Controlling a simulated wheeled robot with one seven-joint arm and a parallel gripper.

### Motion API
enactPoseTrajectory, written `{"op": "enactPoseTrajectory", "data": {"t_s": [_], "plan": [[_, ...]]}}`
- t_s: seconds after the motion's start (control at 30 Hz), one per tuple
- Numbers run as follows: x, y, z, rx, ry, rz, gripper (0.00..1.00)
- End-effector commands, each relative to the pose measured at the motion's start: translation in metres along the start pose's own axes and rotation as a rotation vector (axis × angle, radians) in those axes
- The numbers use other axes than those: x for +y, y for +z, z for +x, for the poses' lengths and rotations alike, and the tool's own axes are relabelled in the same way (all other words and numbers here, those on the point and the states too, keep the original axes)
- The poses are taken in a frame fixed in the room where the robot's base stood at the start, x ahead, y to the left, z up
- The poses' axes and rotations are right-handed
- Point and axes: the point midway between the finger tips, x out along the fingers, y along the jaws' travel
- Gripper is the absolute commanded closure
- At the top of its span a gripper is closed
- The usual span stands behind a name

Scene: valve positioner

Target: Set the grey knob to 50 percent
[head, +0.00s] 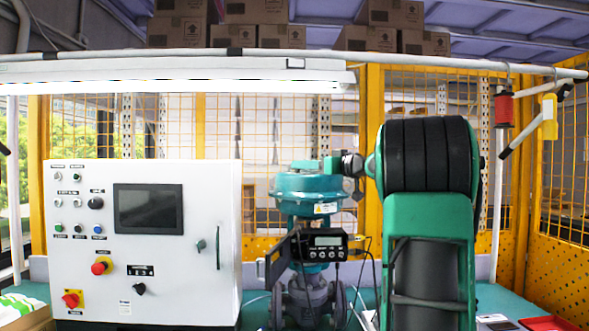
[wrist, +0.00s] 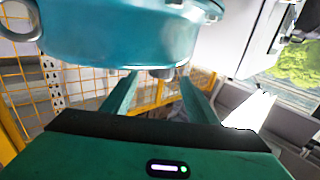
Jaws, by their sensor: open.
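The valve positioner (head: 325,247) is a dark box with a small lit display and a row of small dark controls under it. It sits on the valve, below the teal actuator (head: 309,188). I cannot make out a distinct grey knob, and the display is too small to read. In the wrist view, my gripper (wrist: 160,82) is open, with two green fingers apart and nothing visible between them. The teal actuator (wrist: 120,35) fills the top of that view, close to the fingers. In the head view my gripper is not clearly seen.
A white control cabinet (head: 212,262) with a dark screen, buttons and black knobs stands left of the valve. Cables hang right of the positioner. A yellow mesh fence (head: 372,110) stands behind. Small items lie on the green bench (head: 550,308) at right.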

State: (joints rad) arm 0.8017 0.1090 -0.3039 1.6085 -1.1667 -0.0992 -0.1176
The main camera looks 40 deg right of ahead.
Motion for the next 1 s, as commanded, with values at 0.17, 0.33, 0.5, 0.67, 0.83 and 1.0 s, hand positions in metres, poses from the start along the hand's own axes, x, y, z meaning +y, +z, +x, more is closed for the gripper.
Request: {"op": "enactPoseTrajectory", "data": {"t_s": [0.17, 0.33, 0.5, 0.67, 0.83, 1.0], "plan": [[-0.003, 0.000, 0.031, 0.000, -0.005, -0.001, 0.47], [-0.003, 0.000, 0.048, -0.001, -0.005, 0.000, 0.47], [-0.004, 0.000, 0.054, 0.000, -0.005, 0.000, 0.47], [-0.003, 0.000, 0.054, 0.000, -0.004, 0.000, 0.47], [-0.003, 0.000, 0.054, 0.000, -0.004, 0.000, 0.70], [0.004, 0.000, 0.052, 0.000, 0.000, -0.001, 0.88]]}}
